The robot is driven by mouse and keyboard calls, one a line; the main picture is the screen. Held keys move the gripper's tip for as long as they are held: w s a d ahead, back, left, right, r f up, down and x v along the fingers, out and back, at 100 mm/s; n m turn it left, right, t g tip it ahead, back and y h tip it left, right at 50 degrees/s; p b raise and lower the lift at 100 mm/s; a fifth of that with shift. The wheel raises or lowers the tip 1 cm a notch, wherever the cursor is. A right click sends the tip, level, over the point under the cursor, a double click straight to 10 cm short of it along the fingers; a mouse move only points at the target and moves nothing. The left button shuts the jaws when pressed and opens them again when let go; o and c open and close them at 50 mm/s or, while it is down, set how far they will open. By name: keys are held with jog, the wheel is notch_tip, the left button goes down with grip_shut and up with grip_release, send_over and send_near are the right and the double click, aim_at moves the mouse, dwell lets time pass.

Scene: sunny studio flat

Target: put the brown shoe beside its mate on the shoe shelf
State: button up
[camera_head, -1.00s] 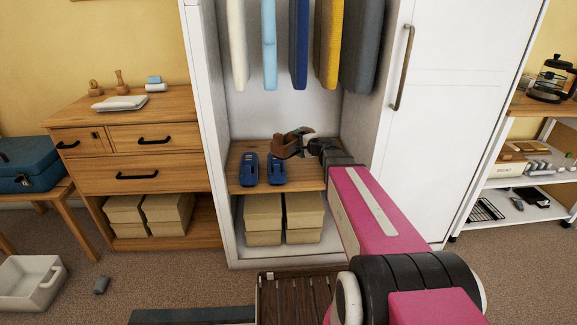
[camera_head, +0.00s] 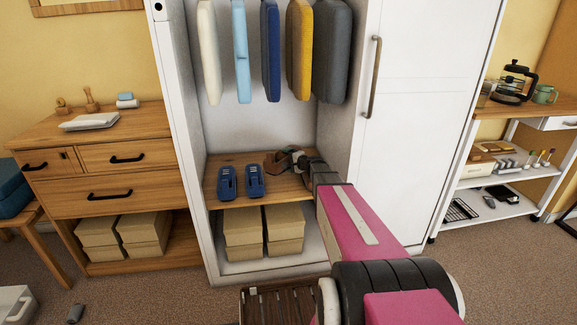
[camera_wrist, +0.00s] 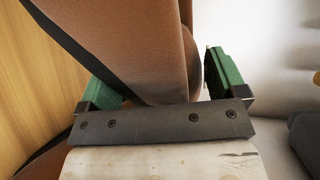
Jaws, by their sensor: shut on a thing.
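My gripper (camera_head: 303,163) reaches into the open wardrobe at its right side, over the wooden shoe shelf (camera_head: 235,162). In the wrist view its green fingers (camera_wrist: 165,75) are shut on a brown shoe (camera_wrist: 150,40) with a dark band. Another brown piece with a dark edge (camera_wrist: 45,158) shows at the lower left, perhaps the mate. In the head view brown shoe surface (camera_head: 274,163) shows just left of the gripper, right of a pair of blue shoes (camera_head: 254,182). My gripper partly hides this area. I cannot tell whether the held shoe touches the shelf.
Cream boxes (camera_head: 243,232) stand below the shelf. Several garments (camera_head: 270,50) hang above it. The closed white door (camera_head: 415,120) is to the right. A dark slatted surface (camera_head: 280,303) lies in front, under my arm. Bare shelf shows behind the blue shoes.

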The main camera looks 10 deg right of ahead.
jog(key=shift+f, duration=1.3)
jog(key=o, duration=0.9)
jog(key=shift+f, duration=0.1)
